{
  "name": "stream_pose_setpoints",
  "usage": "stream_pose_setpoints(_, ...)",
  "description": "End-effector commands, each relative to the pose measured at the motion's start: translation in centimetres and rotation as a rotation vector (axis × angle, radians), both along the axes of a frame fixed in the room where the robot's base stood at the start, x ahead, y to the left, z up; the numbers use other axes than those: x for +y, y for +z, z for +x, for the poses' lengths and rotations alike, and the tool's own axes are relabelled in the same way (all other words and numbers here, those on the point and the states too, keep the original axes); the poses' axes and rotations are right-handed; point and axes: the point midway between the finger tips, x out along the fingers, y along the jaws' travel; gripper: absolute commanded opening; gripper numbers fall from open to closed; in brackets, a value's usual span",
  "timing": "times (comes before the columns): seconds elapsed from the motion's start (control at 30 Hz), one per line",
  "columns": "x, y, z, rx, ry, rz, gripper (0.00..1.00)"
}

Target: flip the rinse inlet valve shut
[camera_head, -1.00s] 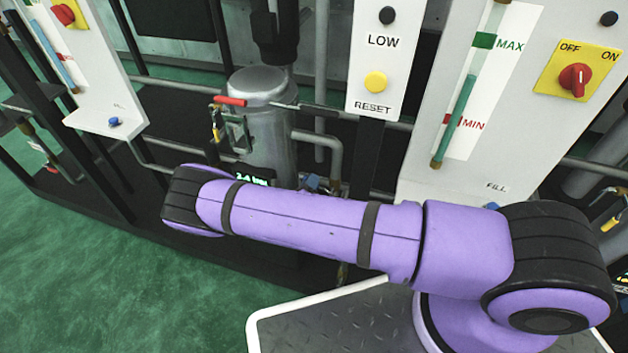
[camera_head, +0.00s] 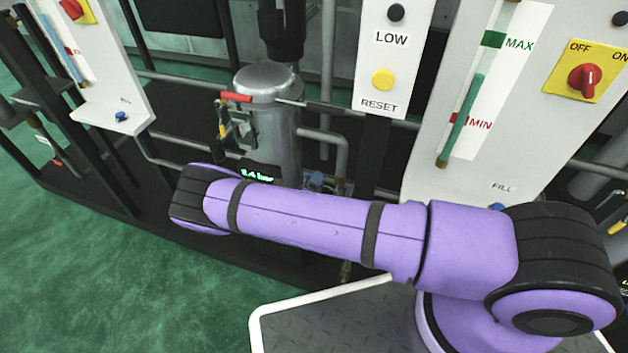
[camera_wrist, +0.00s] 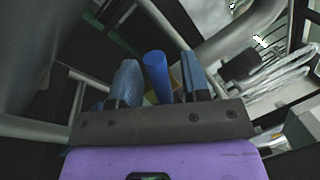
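In the wrist view a blue rod-like handle (camera_wrist: 157,75) stands between the two blue-grey fingers of my gripper (camera_wrist: 160,68). The fingers are apart, with a narrow gap visible at the handle's right side, so the gripper looks open around it. Whether either finger touches it I cannot tell. The handle may be the rinse inlet valve's lever; no label for it is readable. In the head view my purple arm hides my gripper and most of the lower pipework. A small blue part (camera_head: 316,180) shows just above the arm, by the grey pipe.
A metal tank (camera_head: 272,130) carries a red lever (camera_head: 236,97) and a green-lit pressure display (camera_head: 254,174). A panel with a yellow reset button (camera_head: 383,79) and a red rotary switch (camera_head: 582,81) stand right. Pipes (camera_wrist: 235,38) crowd my gripper. Green floor (camera_head: 150,285) is clear at front left.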

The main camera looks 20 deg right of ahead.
Motion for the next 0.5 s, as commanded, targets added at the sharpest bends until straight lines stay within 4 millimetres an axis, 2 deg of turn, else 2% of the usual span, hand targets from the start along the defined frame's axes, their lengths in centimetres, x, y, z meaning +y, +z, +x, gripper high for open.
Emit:
stream_pose_setpoints(0.27, 0.4, -0.1, -0.5, 0.000, 0.000, 0.000, 0.43)
stream_pose_setpoints(0.5, 2.9, -0.8, -3.5, 0.001, 0.002, 0.001, 0.43)
